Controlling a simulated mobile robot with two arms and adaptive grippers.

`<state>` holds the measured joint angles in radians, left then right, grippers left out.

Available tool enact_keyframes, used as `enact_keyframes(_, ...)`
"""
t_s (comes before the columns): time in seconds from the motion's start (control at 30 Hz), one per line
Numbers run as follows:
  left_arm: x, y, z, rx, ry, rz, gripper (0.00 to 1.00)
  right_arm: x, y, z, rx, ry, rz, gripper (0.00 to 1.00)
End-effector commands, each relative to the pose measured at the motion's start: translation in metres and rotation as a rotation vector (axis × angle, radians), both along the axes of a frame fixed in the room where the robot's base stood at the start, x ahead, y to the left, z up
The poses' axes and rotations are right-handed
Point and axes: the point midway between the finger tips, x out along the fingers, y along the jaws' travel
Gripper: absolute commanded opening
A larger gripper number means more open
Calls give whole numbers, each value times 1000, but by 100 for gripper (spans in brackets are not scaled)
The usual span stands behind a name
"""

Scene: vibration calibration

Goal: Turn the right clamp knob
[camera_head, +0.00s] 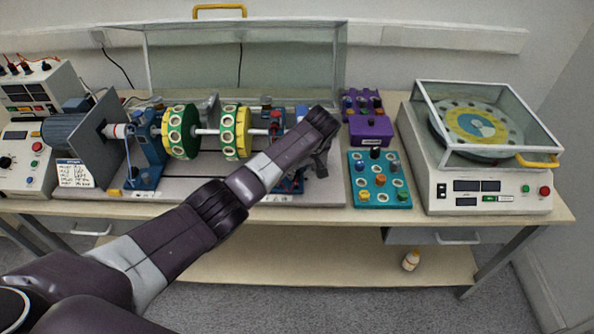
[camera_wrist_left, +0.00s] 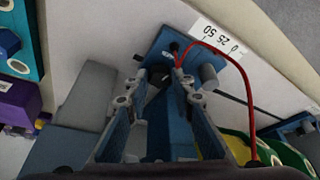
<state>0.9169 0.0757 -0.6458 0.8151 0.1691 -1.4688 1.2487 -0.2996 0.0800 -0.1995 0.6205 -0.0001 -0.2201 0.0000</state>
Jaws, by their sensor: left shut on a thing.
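The right clamp is a blue bearing stand (camera_head: 277,122) at the right end of the shaft, mostly hidden behind my left arm in the head view. In the left wrist view its blue base (camera_wrist_left: 172,42) lies beyond the fingertips. The dark clamp knob (camera_wrist_left: 158,77) sits between the fingertips. My left gripper (camera_wrist_left: 160,76) is shut on this knob, with its two fingers on either side. In the head view my left gripper (camera_head: 321,165) points down beside the stand. My right gripper is not in view.
The shaft carries two green and yellow discs (camera_head: 181,131). A clear guard (camera_head: 245,60) rises behind. A teal tray (camera_head: 379,181) and a purple block (camera_head: 368,127) stand close to the right. A red cable (camera_wrist_left: 250,85) loops near the gripper. A balance machine (camera_head: 484,203) stands far right.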

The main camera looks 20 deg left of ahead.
Motion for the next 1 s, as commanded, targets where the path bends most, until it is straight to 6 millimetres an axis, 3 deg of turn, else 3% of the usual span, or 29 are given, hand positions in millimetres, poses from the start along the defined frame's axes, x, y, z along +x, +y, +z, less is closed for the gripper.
enact_keyframes(0.6, 1, 0, 1, -1, -3, 40, 0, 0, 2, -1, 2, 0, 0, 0)
enact_keyframes(0.63, 1, 0, 1, -1, -3, 40, 25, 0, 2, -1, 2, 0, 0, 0)
enact_keyframes(0.7, 1, 0, 1, -1, -3, 40, 32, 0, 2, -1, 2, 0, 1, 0)
enact_keyframes(0.8, 1, 0, 1, 0, -2, 40, 40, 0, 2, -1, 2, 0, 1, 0)
enact_keyframes(1.0, 1, 0, 1, 0, -2, 40, 40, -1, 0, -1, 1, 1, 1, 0)
